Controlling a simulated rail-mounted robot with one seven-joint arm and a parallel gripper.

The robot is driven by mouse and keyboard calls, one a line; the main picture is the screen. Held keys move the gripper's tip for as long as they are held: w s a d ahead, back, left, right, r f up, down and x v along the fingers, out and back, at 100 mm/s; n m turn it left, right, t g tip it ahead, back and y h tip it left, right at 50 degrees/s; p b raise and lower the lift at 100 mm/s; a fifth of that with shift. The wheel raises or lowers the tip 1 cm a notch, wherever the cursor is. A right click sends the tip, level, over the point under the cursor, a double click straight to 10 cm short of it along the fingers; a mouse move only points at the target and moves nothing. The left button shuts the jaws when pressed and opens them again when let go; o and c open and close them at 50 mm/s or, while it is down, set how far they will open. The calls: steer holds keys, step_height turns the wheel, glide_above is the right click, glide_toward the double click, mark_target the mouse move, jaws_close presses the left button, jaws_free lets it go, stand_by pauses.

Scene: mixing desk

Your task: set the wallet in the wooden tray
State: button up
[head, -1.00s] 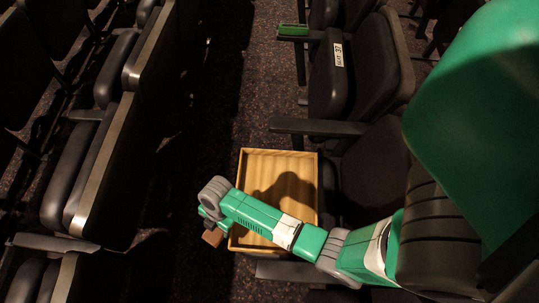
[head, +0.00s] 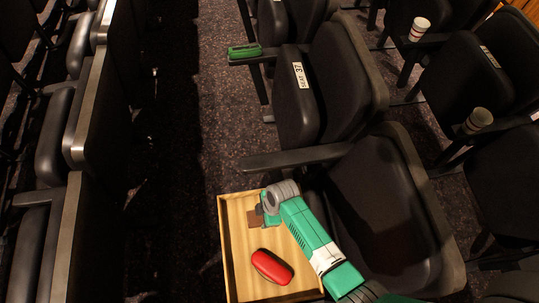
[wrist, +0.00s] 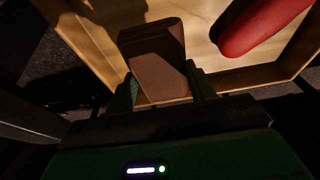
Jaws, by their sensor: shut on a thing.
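The brown wallet (head: 254,219) is held by my gripper (head: 264,211) over the far part of the wooden tray (head: 225,246). In the wrist view the wallet (wrist: 158,70) stands out between the two fingers of my gripper (wrist: 163,88), which is shut on it. The tray's wooden wall (wrist: 88,42) and pale floor show beyond it. I cannot tell whether the wallet touches the tray floor. A red case (head: 271,266) lies inside the tray, nearer than the wallet and apart from it; it also shows in the wrist view (wrist: 262,25).
Dark folding seats (head: 385,205) stand right of the tray, with an armrest (head: 298,157) just beyond it. A green object (head: 245,50) lies on a farther armrest. Cups (head: 419,28) stand at the upper right. A dark carpeted aisle (head: 185,150) lies left of the tray.

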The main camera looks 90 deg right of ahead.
step_height(320, 180, down, 8)
steer(key=b, duration=0.3)
steer(key=shift+r, duration=0.1)
steer(key=shift+f+b, duration=0.2)
steer(key=shift+b, duration=0.1)
steer(key=o, duration=1)
steer(key=shift+r, duration=0.15)
steer(key=p+v, duration=0.6)
steer(key=v, duration=0.6)
steer(key=shift+r, duration=0.1)
